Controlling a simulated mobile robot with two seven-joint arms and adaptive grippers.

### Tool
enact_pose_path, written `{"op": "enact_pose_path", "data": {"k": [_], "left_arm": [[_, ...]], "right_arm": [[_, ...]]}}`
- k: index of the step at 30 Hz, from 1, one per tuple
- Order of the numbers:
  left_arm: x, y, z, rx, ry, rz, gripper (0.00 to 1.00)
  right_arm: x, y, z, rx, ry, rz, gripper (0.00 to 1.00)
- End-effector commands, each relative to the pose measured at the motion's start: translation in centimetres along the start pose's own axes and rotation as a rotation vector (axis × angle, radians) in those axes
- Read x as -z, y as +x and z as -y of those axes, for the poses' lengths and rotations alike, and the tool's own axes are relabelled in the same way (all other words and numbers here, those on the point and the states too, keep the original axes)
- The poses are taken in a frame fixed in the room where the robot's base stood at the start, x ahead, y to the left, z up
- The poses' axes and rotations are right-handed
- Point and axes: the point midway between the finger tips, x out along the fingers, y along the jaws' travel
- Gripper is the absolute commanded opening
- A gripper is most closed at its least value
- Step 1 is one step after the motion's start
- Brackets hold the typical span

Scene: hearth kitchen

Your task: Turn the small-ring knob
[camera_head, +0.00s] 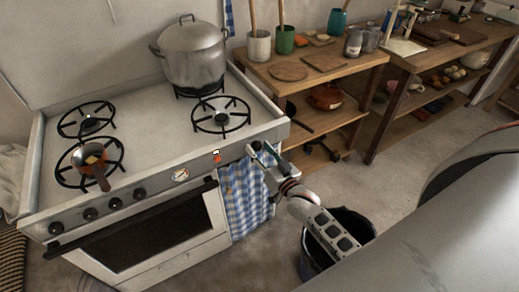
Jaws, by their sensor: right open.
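The white stove front carries a row of dark knobs: one (139,193) nearest the round gauge, then others (116,204), (89,213) and (56,228) further left. I cannot tell from markings which knob is for the small ring. A small reddish fitting (216,156) sits right of the gauge (180,175). My right gripper (259,151) is open and empty at the stove's front right corner, by the top of the checked towel, apart from the dark knobs and to their right. My left gripper is out of view.
A large lidded pot (194,57) stands on the back right burner. A small copper pan (91,160) sits on the front left burner, its handle pointing forward. A blue checked towel (247,200) hangs at the front. A dark bucket (352,224) stands below my right arm.

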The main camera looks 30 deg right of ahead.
Motion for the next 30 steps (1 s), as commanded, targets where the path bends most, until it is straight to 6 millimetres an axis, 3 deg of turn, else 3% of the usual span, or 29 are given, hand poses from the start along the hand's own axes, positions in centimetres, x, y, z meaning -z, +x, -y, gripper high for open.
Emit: {"op": "enact_pose_path", "data": {"k": [9,14,30], "left_arm": [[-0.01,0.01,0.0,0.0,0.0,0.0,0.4],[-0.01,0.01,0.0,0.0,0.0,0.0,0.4],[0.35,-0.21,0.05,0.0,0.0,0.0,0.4]], "right_arm": [[-0.01,0.35,0.04,0.001,-0.001,0.0,0.43],[0.0,0.35,0.04,0.001,-0.001,0.0,0.05],[0.08,0.36,0.1,0.001,-0.113,-0.001,0.05]]}}
